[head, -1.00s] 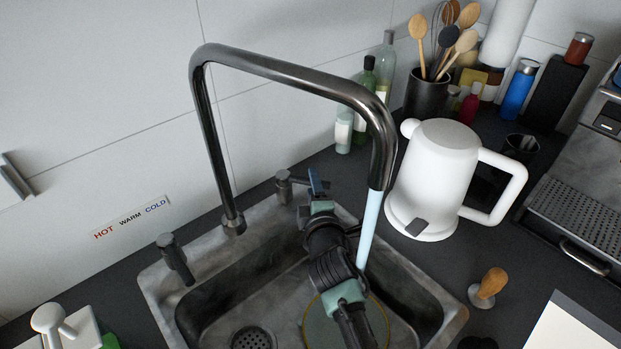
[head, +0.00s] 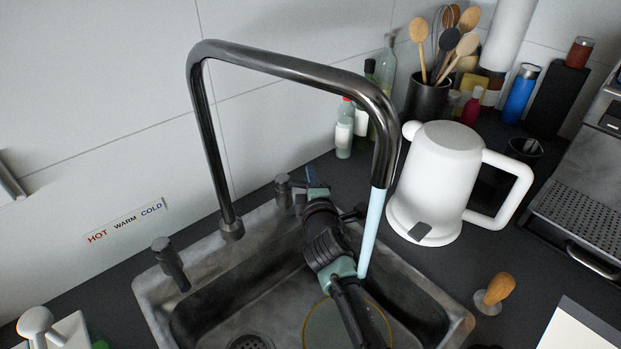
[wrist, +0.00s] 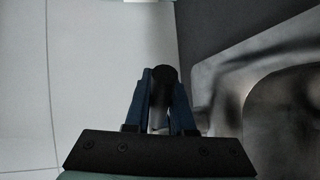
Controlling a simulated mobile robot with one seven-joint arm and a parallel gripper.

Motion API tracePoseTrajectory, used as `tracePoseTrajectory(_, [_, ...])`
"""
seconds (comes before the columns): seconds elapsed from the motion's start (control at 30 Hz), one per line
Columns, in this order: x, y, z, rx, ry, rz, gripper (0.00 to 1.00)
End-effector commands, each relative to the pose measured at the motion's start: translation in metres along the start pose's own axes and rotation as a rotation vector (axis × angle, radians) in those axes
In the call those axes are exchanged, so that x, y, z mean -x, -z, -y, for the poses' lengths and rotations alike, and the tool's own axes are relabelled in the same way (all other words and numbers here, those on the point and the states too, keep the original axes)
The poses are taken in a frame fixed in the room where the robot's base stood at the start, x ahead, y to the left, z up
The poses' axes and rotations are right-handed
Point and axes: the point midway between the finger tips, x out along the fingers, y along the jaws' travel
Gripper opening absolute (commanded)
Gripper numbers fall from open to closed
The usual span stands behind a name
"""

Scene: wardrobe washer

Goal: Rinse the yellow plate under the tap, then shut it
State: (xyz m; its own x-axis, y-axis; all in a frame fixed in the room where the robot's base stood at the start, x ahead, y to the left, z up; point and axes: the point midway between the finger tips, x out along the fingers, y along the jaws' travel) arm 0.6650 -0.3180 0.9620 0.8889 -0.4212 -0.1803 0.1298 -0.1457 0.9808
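The yellow plate (head: 318,326) lies in the sink, only its thin yellow rim and part of its dull face showing beside my arm. Water (head: 371,228) runs from the tall tap spout (head: 384,150) in a pale blue stream, passing beside my arm into the sink. My gripper (head: 313,178) is at the sink's back edge, beside the right tap handle (head: 283,191). In the wrist view its blue fingers (wrist: 163,92) stand either side of a dark round end, apparently the handle's (wrist: 164,75). Whether they press on it is unclear. The left tap handle (head: 170,263) stands free.
The sink (head: 150,300) has a drain (head: 250,343) at front. A white kettle (head: 437,180), bottles (head: 345,130) and a utensil pot (head: 428,95) stand right and behind. A HOT WARM COLD label (head: 125,220) is on the wall.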

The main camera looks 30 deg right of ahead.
Motion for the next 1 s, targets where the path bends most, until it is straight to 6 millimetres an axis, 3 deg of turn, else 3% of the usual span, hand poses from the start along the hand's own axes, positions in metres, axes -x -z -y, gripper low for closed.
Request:
tracePoseTrajectory(0.07, [0.0001,-0.0001,-0.0002,0.000,0.000,0.000,0.00])
tracePoseTrajectory(1.0, [0.0001,-0.0002,-0.0001,0.000,0.000,0.000,0.00])
